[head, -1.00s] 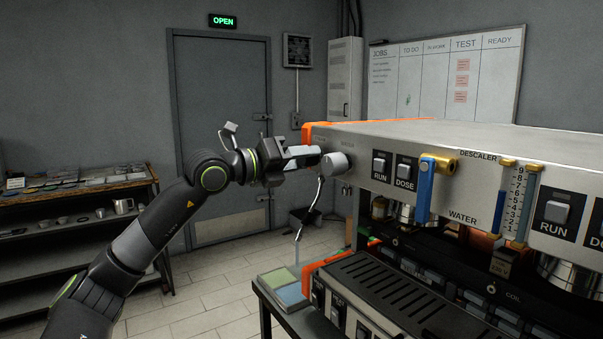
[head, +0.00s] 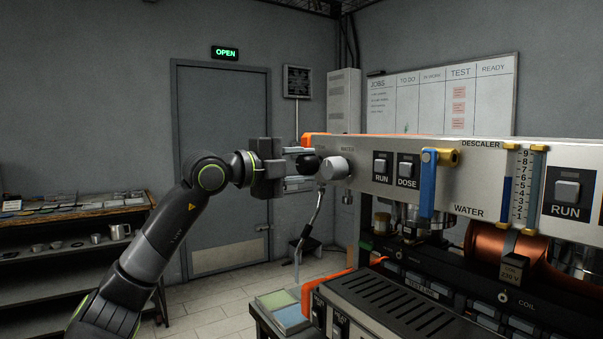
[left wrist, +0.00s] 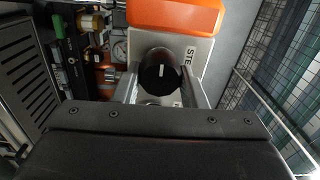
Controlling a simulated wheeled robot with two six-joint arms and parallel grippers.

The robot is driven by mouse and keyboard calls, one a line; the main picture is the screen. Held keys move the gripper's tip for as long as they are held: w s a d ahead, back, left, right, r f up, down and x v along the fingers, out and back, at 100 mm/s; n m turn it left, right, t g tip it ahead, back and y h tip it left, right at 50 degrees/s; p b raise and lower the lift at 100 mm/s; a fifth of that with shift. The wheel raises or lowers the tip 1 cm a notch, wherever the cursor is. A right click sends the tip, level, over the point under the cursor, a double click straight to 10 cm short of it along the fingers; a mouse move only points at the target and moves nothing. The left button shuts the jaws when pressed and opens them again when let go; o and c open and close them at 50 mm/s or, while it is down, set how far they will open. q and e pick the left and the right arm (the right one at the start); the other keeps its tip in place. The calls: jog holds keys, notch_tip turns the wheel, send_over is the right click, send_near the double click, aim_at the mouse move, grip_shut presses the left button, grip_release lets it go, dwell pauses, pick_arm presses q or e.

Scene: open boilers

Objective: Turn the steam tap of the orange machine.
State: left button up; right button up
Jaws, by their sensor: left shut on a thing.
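The orange machine (head: 314,140) with a steel front panel stands at the right. Its steam tap is a round black knob (head: 308,165) at the panel's left end, left of a grey knob (head: 333,167) by the label WATER. My left gripper (head: 302,168) has one finger above and one below the black knob, closed on it. In the left wrist view the black knob (left wrist: 161,72) sits between both fingers, its white mark pointing roughly up the picture. A partly covered label beside it reads STE. My right gripper is not in view.
A thin steam wand (head: 313,222) hangs below the knobs. A blue lever (head: 428,187) and RUN and DOSE buttons lie further right on the panel. A shelf (head: 80,215) stands at the far left; open floor lies between.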

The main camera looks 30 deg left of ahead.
pick_arm(q)
jog(key=shift+n, duration=0.8)
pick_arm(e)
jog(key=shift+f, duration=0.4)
pick_arm(q)
jog(key=shift+b, duration=0.3)
jog(key=o, duration=1)
jog(key=shift+s+a, duration=0.1)
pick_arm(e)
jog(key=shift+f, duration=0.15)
pick_arm(q)
jog(key=b+v, duration=1.2)
jog(key=v, duration=0.5)
jog(key=shift+b, duration=0.4)
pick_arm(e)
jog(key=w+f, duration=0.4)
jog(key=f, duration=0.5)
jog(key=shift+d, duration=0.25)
